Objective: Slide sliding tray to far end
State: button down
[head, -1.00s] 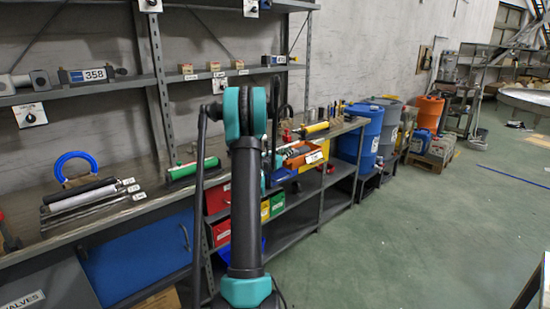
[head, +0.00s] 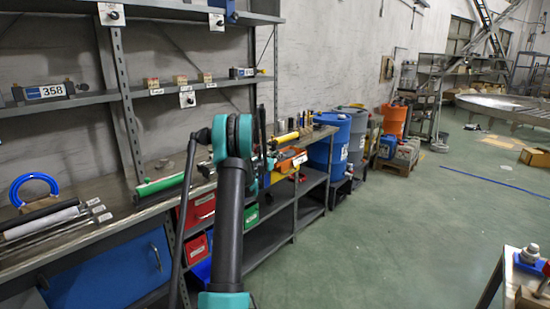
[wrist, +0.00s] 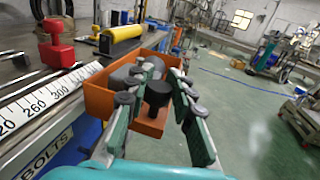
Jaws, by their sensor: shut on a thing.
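The sliding tray is an open orange box (wrist: 101,96) at the bench edge in the wrist view, holding grey and dark parts. It also shows small in the head view (head: 282,166), partly behind my arm. A black round knob (wrist: 158,94) stands at the tray's near right side. My gripper (wrist: 167,76) has its green-padded fingers on either side of this knob and is shut on it. The exact contact is partly hidden by the fingers.
A white numbered scale (wrist: 38,104) runs along the bench edge beside the tray. A red block (wrist: 58,54) and a yellow cylinder (wrist: 122,37) lie on the bench. A blue drum (head: 327,140) stands past the bench end. The green floor at right is mostly clear.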

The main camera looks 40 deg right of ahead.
jog(key=shift+d, duration=0.15)
jog(key=c, duration=1.3)
grip_release()
jog(key=shift+o, duration=0.2)
jog(key=v, duration=1.2)
